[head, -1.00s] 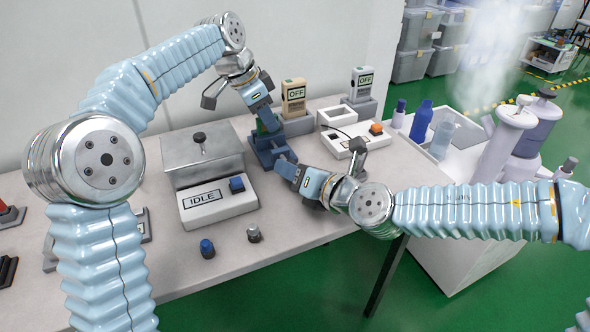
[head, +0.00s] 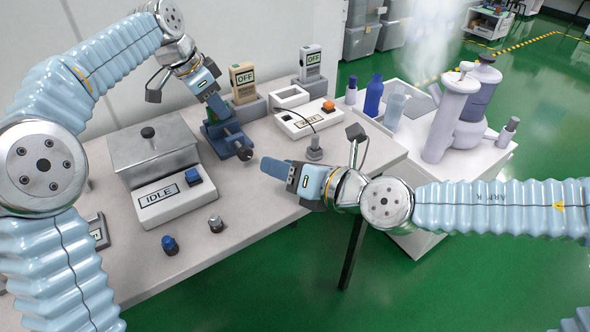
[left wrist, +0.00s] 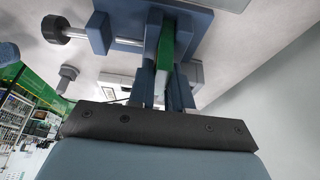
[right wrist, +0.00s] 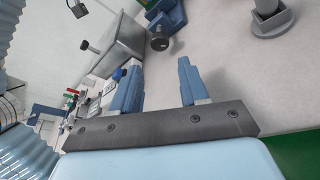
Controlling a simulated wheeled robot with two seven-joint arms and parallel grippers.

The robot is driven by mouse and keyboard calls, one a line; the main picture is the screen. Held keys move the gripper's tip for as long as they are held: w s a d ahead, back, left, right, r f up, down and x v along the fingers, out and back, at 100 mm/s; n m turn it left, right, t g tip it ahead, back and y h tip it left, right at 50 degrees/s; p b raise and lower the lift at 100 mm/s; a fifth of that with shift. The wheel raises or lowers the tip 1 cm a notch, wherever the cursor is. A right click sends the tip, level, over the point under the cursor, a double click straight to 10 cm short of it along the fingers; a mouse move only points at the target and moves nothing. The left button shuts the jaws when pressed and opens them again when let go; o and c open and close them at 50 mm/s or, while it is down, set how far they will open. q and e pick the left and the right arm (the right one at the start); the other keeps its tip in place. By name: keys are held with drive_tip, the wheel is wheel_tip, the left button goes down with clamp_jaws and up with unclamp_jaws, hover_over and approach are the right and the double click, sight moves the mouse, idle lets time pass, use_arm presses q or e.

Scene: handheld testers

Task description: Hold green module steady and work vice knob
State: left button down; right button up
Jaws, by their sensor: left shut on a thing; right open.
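The blue vice (head: 222,132) stands on the table, and its dark knob (head: 245,153) points toward the front right. The green module (left wrist: 165,48) stands in the vice in the left wrist view, between my left fingers. My left gripper (head: 214,106) is shut on the module from above; the arm and vice hide most of it in the head view. My right gripper (head: 268,166) is open and empty, a short way to the right of the knob. In the right wrist view the knob (right wrist: 160,43) lies beyond the fingertips, clear of them.
A grey lidded box with an IDLE panel (head: 168,205) stands left of the vice. Behind are two handheld OFF testers (head: 243,82) (head: 310,62) and an orange-button unit (head: 306,118).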

drive_tip(key=shift+v, duration=1.3)
use_arm(q)
drive_tip(key=c, duration=1)
unclamp_jaws()
